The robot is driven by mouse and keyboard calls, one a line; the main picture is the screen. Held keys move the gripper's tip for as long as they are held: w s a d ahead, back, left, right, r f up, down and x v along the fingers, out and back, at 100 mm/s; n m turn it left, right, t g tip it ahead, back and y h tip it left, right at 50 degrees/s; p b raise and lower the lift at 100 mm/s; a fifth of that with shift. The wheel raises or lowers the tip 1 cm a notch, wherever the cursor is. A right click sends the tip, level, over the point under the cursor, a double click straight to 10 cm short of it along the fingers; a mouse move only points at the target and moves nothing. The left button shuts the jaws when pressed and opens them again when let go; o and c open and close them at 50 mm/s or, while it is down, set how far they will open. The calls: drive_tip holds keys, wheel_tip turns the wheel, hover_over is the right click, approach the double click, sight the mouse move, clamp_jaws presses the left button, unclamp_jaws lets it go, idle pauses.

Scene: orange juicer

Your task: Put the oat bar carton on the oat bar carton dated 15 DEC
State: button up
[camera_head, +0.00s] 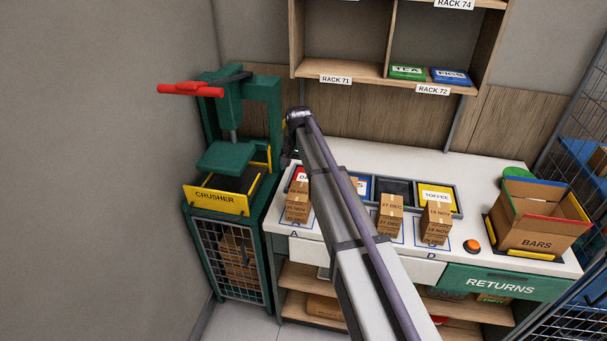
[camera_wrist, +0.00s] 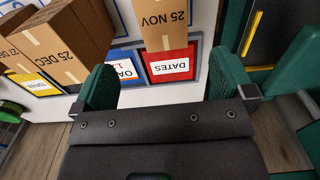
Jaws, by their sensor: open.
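In the wrist view, a brown carton that reads 25 DEC (camera_wrist: 70,45) stands by a blue-edged card reading OA (camera_wrist: 122,68), the rest hidden by my gripper's finger. I cannot make out 15 DEC on any carton. A carton reading 25 NOV (camera_wrist: 165,22) stands by the red DATES card (camera_wrist: 168,66). My gripper (camera_wrist: 165,62) is open and empty, its green fingers on either side of the DATES card. In the head view, my arm hides the second place from the left, and my gripper is mostly hidden behind the arm's end.
A green crusher (camera_head: 228,160) stands left. An open BARS box (camera_head: 535,225) and an orange button (camera_head: 472,246) are right. A shelf rack (camera_head: 385,75) hangs above.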

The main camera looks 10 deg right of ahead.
drive_tip(key=s+n, duration=0.5)
drive_tip(key=s, duration=2.9)
wheel_tip(320, 180, down, 8)
drive_tip(key=b, duration=0.8)
drive_tip(key=shift+w, duration=0.3)
